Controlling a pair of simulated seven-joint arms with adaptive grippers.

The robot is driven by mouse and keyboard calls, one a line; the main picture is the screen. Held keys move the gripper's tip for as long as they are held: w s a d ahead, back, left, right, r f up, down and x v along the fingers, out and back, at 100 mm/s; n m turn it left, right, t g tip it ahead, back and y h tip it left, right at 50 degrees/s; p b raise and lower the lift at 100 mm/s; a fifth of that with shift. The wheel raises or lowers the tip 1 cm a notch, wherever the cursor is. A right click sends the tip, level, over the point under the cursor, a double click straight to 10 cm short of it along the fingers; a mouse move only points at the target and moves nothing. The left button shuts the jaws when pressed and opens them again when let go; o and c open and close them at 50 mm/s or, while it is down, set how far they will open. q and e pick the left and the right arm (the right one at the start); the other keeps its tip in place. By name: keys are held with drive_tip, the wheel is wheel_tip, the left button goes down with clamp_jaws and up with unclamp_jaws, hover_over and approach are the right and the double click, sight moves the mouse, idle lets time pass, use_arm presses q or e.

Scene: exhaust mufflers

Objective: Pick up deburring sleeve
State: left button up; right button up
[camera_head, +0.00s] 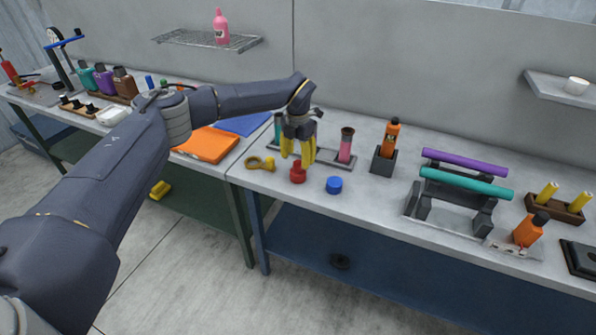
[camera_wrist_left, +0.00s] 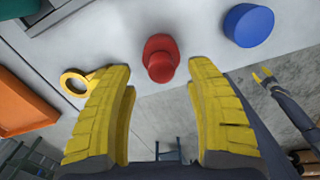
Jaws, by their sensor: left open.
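I cannot tell for certain which piece is the deburring sleeve. A red stepped round piece (camera_head: 298,172) stands near the front edge of the right-hand bench. My left gripper (camera_head: 298,160) is open, pointing down just above and behind it. In the left wrist view the red piece (camera_wrist_left: 160,58) shows beyond the gap between the yellow fingers (camera_wrist_left: 160,115), apart from both. A blue round cap (camera_head: 334,185) stands to its right, and a yellow ring with a handle (camera_head: 260,163) lies to its left. My right gripper (camera_wrist_left: 264,77) shows small in the left wrist view, its opening unclear.
A rack with a pink tube (camera_head: 346,146) stands behind my left gripper. An orange bottle (camera_head: 391,138) sits in a dark holder to the right. Purple (camera_head: 465,162) and teal (camera_head: 466,184) tubes rest on a stand. An orange tray (camera_head: 207,145) lies on the left bench.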

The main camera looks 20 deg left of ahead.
sight(298, 162)
use_arm(q)
drive_tip(key=shift+d+f, duration=0.1)
drive_tip(key=shift+f, duration=1.9)
drive_tip(key=shift+o, duration=0.3)
clamp_jaws()
